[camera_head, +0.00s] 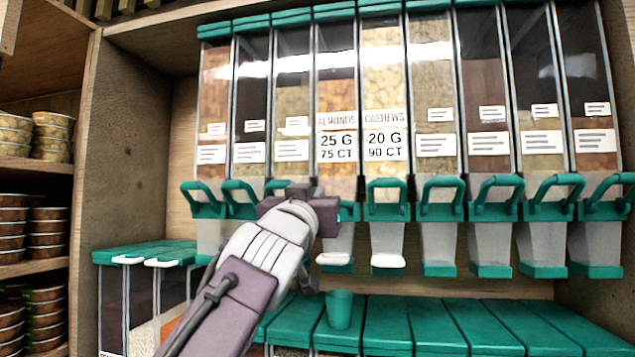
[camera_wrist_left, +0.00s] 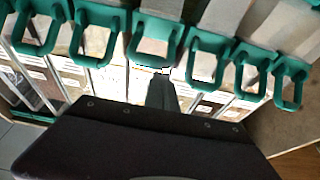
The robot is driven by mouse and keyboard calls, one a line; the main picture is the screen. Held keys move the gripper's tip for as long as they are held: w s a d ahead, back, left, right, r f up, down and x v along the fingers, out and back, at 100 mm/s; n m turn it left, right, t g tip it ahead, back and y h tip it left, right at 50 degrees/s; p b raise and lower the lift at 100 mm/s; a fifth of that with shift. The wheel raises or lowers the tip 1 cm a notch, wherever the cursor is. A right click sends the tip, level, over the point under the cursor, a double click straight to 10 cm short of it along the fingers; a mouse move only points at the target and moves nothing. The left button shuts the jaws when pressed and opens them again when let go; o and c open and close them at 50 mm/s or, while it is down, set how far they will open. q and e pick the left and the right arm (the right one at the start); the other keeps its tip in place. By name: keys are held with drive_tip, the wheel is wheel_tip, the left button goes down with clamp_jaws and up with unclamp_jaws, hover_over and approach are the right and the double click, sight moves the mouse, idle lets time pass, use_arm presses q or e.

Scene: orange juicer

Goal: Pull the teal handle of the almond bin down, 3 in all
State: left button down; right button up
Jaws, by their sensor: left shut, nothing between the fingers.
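The almond bin (camera_head: 337,88) is the tall clear dispenser labelled ALMONDS, near the middle of the row in the head view. Its teal handle (camera_head: 350,211) is mostly hidden there behind my left gripper (camera_head: 300,198), and only a sliver shows at the right. In the left wrist view, which looks upside down, the almond handle (camera_wrist_left: 155,25) is the loop at top centre. The tips of my left gripper (camera_wrist_left: 162,75) are shut and empty, right by the edge of that loop. I cannot tell whether they touch it. My right gripper is out of view.
The cashew handle (camera_head: 387,212) stands close to the right, and other teal handles line both sides. A teal cup (camera_head: 340,309) stands below the almond spout on teal-lidded bins (camera_head: 435,325). Wooden shelves with stacked tubs (camera_head: 50,135) are at the left.

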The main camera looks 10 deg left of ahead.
use_arm(q)
drive_tip(key=b+v, duration=0.7)
drive_tip(key=v, duration=0.3)
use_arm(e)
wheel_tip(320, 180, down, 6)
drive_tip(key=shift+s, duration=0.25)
use_arm(q)
drive_tip(key=shift+w+f, duration=0.1)
drive_tip(key=shift+w, duration=0.1)
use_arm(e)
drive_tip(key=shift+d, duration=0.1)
use_arm(q)
drive_tip(key=shift+s, duration=0.1)
